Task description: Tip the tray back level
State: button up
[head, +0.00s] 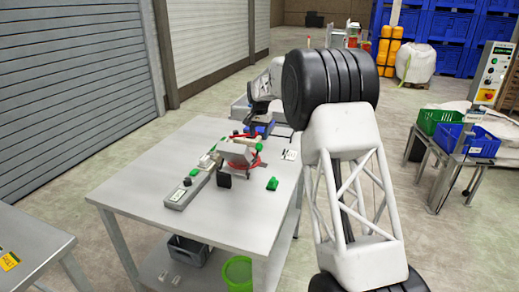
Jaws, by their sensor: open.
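A light grey tray-like part (238,153) sits on the worktable among red parts and looks tilted; it is small, and I cannot be sure that it is the tray. My gripper (259,127) is small and dark, at the end of my arm above the back part of the table. It is open, just behind and to the right of the grey part in the picture. I cannot tell whether it touches anything. Its fingertips are hard to make out against the blue and dark parts there.
The grey worktable (140,193) has free room at its front left. A long grey bar with dark knobs (182,192), a black block (224,180) and a green piece (272,184) are on it. Green (433,121) and blue (480,143) crates stand at right.

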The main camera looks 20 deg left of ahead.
aim_at(259, 148)
dwell(0.4)
jog(key=shift+f, duration=3.9)
jog(key=shift+c, duration=0.4)
grip_shut()
